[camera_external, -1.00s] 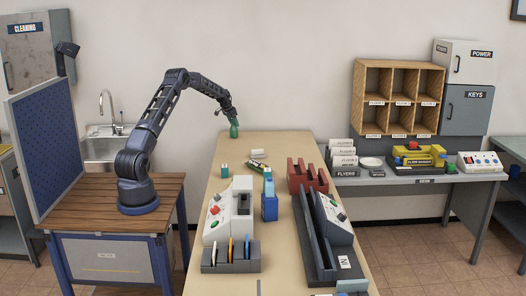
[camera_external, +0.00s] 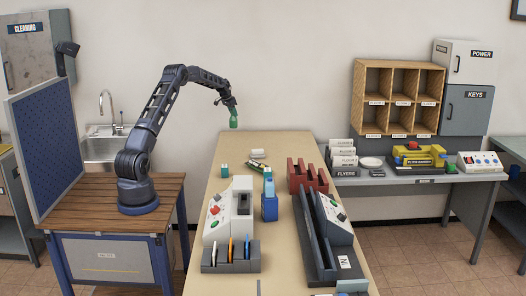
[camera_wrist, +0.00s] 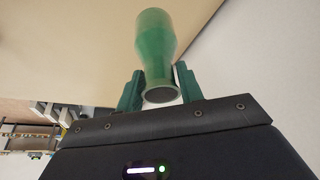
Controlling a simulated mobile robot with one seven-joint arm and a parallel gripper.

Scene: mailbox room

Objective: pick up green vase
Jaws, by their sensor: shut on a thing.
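The green vase (camera_external: 234,118) hangs in my gripper (camera_external: 231,103) above the far end of the tan table (camera_external: 285,142). In the external view the vase is upright and clear of the tabletop. In the wrist view the vase (camera_wrist: 155,45) sits between the two green fingers of my gripper (camera_wrist: 159,88), which are shut on its narrow neck. Its mouth faces the camera and its wider body points away.
On the table are white rolls (camera_external: 258,154), a blue bottle (camera_external: 269,200), a red rack (camera_external: 307,175), a control box (camera_external: 230,208) and a dark tray (camera_external: 312,240). A side desk (camera_external: 420,179) with a wooden cubby shelf (camera_external: 399,97) stands right.

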